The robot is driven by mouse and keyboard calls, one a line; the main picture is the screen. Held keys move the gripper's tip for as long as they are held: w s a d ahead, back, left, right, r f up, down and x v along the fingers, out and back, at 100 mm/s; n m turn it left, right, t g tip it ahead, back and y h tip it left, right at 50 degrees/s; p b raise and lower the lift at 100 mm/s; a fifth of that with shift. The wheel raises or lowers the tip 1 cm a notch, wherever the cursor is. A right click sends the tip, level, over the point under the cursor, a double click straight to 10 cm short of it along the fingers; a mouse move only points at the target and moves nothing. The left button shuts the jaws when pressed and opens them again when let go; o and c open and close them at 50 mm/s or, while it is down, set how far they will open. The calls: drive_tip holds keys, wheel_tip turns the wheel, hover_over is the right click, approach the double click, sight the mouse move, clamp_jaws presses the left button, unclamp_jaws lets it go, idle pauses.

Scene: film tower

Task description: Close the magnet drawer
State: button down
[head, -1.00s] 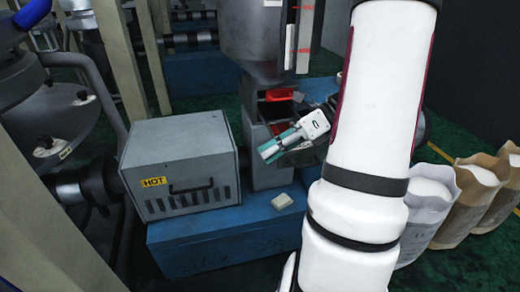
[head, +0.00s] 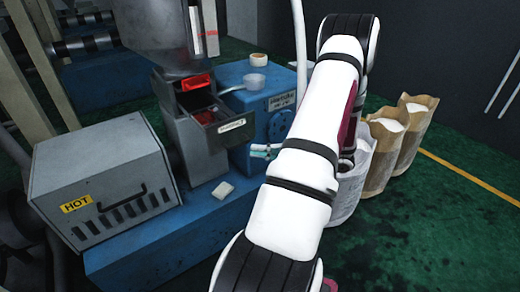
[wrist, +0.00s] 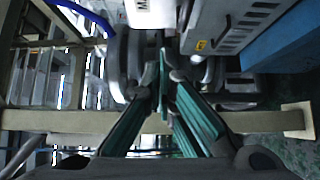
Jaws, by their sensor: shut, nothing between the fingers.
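The magnet drawer (head: 208,115) sticks out of the grey housing (head: 178,110) below the hopper in the head view. My gripper (head: 258,150), with teal fingers, is to the right of and a little below the drawer front in that view, partly hidden by my arm. In the wrist view the teal fingers (wrist: 162,85) are together and empty. A white label (wrist: 140,12) is cut off at the top edge there; I cannot tell whether the fingers touch the drawer.
A grey box marked HOT (head: 100,185) stands at left on the blue base. A small pale block (head: 223,190) lies on the base. A blue unit (head: 255,75) with a tape roll (head: 258,59) and cup (head: 256,81) stands behind. Open sacks (head: 388,135) stand at right.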

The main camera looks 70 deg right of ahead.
approach(215, 139)
drive_tip(key=w+a, duration=0.1)
drive_tip(key=a, duration=0.3)
drive_tip(key=shift+w+d+b, duration=0.25)
drive_tip(key=shift+w+d, duration=0.4)
drive_tip(key=shift+w, duration=0.3)
drive_tip(key=shift+w+d+b, duration=0.2)
drive_tip(key=shift+w+d, duration=0.5)
drive_tip(key=shift+w, duration=0.25)
